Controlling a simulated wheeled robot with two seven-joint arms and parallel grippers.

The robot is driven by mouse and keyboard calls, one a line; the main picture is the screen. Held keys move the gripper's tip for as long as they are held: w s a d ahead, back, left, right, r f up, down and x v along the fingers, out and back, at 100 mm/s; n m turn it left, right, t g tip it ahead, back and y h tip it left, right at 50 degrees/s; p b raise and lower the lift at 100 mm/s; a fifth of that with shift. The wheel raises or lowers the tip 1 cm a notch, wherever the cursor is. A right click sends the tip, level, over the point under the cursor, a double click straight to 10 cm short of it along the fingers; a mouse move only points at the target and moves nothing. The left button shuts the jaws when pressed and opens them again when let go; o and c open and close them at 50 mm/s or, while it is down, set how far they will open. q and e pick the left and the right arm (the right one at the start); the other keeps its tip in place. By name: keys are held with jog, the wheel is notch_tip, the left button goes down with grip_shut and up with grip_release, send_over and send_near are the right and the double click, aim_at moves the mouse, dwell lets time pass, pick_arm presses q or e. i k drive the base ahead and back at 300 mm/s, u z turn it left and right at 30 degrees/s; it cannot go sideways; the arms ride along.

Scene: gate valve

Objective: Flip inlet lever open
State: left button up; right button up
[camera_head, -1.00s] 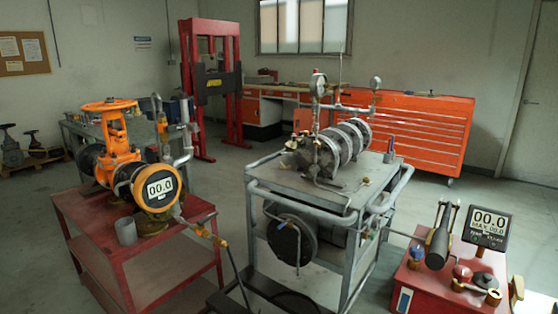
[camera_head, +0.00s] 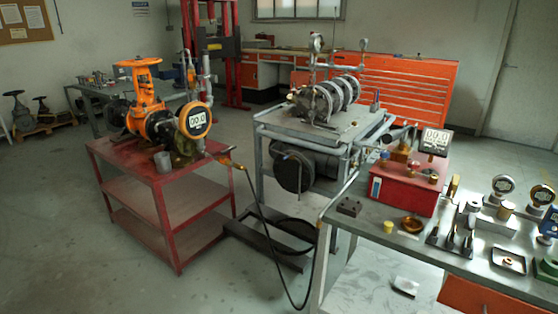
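An orange gate valve (camera_head: 140,95) with an orange handwheel stands on a red cart (camera_head: 165,200) at the left. A round gauge (camera_head: 195,121) with an orange rim and a display like 00.0 is fixed at its right end. A yellow-orange fitting (camera_head: 228,158) beside the cart's right edge joins a black hose (camera_head: 262,215) that hangs to the floor. It may carry the inlet lever, but the lever is too small to make out. Neither of my grippers shows in the head view.
A grey bench (camera_head: 345,215) at the right holds a red pump box (camera_head: 408,188) with a display and several small gauges and fittings. A grey pump cart (camera_head: 270,128) stands in the middle. The floor at the front left is clear.

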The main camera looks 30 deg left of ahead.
aim_at(223, 152)
jog(key=u, duration=1.25)
jog(key=i, duration=1.35)
jog(key=u, duration=0.3)
jog(key=i, duration=1.1)
jog(key=z, duration=0.05)
